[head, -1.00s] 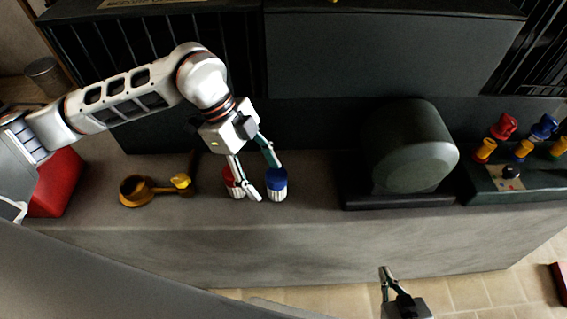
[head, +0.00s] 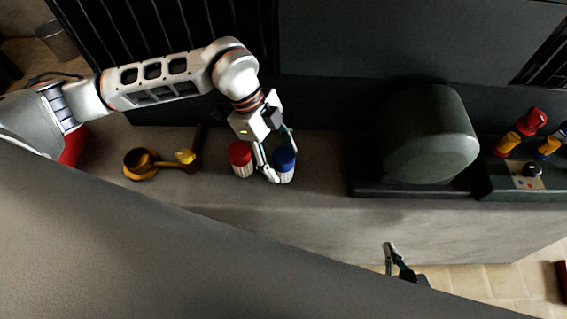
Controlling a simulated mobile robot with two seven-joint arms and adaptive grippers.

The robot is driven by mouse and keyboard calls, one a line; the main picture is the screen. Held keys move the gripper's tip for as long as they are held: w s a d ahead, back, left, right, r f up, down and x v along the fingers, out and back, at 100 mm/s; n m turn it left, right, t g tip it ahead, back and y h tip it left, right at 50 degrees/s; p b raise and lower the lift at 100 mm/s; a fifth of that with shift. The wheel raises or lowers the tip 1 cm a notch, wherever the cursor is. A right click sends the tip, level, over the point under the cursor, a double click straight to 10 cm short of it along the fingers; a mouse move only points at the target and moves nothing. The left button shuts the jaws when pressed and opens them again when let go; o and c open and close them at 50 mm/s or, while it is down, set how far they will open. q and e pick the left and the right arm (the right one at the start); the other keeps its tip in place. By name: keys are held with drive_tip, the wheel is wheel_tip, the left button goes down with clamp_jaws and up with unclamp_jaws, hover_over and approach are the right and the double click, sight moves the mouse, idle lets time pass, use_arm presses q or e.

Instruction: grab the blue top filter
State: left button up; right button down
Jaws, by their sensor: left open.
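The blue top filter (head: 284,160) has a blue cap and a pale ribbed body and stands upright on the grey bench. A similar filter with a red cap (head: 240,154) stands just to its left. My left gripper (head: 284,167) is open at the blue top filter, with one finger on its left side, between the two filters, and the other behind its right edge. Whether the fingers touch it I cannot tell. My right gripper (head: 391,257) is low in front of the bench, away from the filters, and its fingers are only partly visible.
A yellow-brown round tool with a handle (head: 142,163) lies on the bench at left. A large dark rounded housing (head: 430,135) stands to the right, beside a control box (head: 528,183) with coloured parts. The bench between the blue filter and the housing is clear.

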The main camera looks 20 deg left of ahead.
use_arm(q)
drive_tip(key=shift+d+f, duration=0.1)
drive_tip(key=shift+f, duration=0.2)
drive_tip(key=c, duration=1.3)
drive_tip(key=shift+o, duration=0.2)
drive_tip(key=shift+r, duration=0.2)
